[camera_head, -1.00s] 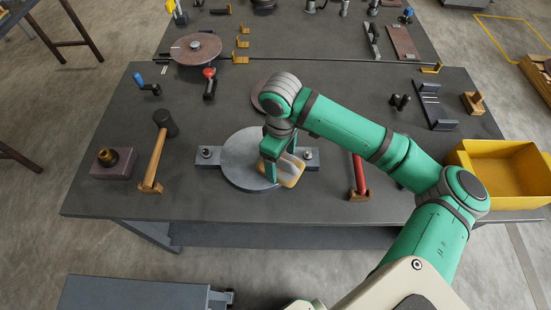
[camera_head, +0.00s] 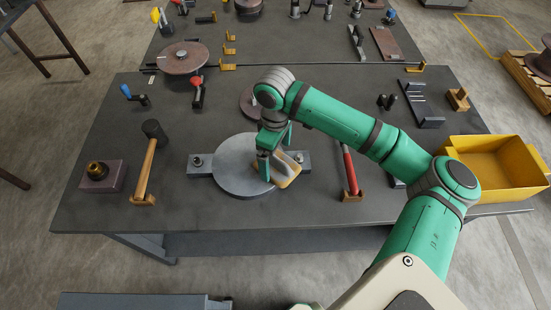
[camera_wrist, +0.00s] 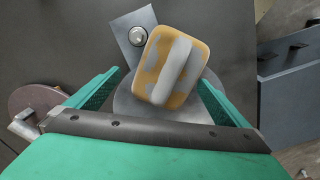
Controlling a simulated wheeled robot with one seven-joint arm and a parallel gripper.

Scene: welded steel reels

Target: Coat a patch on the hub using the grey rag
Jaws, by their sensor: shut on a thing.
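The hub is a round grey steel disc (camera_head: 235,168) on the bench, with a flat bolted bar showing at both sides. In the wrist view the disc (camera_wrist: 128,107) is partly hidden behind the rag. The rag (camera_head: 286,172) looks like a squarish pad, tan-orange with grey patches and a light grey ridge across it. It also shows in the wrist view (camera_wrist: 153,68). My gripper (camera_head: 272,160) is shut on the rag and holds it over the disc's right edge. I cannot tell whether the rag touches the disc.
A mallet (camera_head: 147,165) and a brass-topped block (camera_head: 100,176) lie to the left. A red-handled hammer (camera_head: 349,172) is right of the disc. A yellow bin (camera_head: 497,165) is at the right edge. A brown disc (camera_head: 250,103) lies behind my gripper. The bench front is clear.

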